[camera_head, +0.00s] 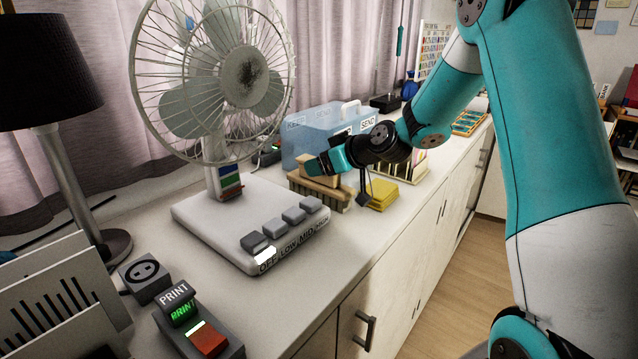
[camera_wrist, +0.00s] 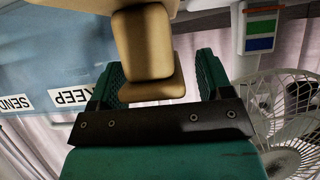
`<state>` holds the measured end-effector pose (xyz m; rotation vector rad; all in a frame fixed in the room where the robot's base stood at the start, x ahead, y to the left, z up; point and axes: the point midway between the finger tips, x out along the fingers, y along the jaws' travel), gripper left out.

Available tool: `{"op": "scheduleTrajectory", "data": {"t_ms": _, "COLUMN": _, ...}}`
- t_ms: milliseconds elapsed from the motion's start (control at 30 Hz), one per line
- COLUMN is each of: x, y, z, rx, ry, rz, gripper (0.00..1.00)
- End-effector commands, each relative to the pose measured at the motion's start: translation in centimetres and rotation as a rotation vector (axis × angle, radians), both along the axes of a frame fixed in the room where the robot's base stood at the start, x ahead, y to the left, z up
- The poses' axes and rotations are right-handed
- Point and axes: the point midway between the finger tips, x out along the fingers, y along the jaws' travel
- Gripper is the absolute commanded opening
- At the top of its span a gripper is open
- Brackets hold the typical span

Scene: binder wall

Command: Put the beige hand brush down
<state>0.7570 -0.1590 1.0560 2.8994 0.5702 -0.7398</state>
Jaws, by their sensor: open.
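The beige hand brush (camera_head: 322,186) is on the white counter, bristles down, in front of the blue see-through box. Its handle block (camera_wrist: 150,50) shows in the wrist view between the two green fingers of my gripper (camera_wrist: 160,80). The fingers are open: a gap shows on the right side of the handle, while the left finger is close to it, and I cannot tell if they touch. In the head view my gripper (camera_head: 325,163) is at the top of the brush and hides part of it. The brush looks upright.
The blue box (camera_head: 310,135), labelled KEEP and SEND, stands behind the brush. A yellow block (camera_head: 383,193) lies close on its right. A large fan (camera_head: 225,85) with a switch base stands left. A PRINT switch (camera_head: 197,325) is at the front. Bare counter (camera_head: 330,235) lies in front.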

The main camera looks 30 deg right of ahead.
Motion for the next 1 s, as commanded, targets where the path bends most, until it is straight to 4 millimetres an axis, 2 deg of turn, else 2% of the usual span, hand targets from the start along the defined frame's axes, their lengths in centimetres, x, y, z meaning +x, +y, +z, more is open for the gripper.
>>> {"op": "scheduleTrajectory", "data": {"t_ms": 67, "x": 0.0, "y": 0.0, "z": 0.0, "rx": 0.0, "ry": 0.0, "rz": 0.0, "gripper": 0.72}}
{"op": "scheduleTrajectory", "data": {"t_ms": 100, "x": 0.0, "y": 0.0, "z": 0.0, "rx": 0.0, "ry": 0.0, "rz": 0.0, "gripper": 0.68}}
{"op": "scheduleTrajectory", "data": {"t_ms": 400, "x": 0.0, "y": 0.0, "z": 0.0, "rx": 0.0, "ry": 0.0, "rz": 0.0, "gripper": 0.0}}
{"op": "scheduleTrajectory", "data": {"t_ms": 700, "x": 0.0, "y": 0.0, "z": 0.6, "rx": -0.001, "ry": -0.003, "rz": 0.001, "gripper": 0.0}}
{"op": "scheduleTrajectory", "data": {"t_ms": 767, "x": 0.0, "y": 0.0, "z": 1.4, "rx": -0.003, "ry": -0.006, "rz": 0.002, "gripper": 0.0}}
{"op": "scheduleTrajectory", "data": {"t_ms": 1000, "x": 0.0, "y": 0.0, "z": 6.3, "rx": -0.004, "ry": -0.007, "rz": 0.001, "gripper": 0.0}}
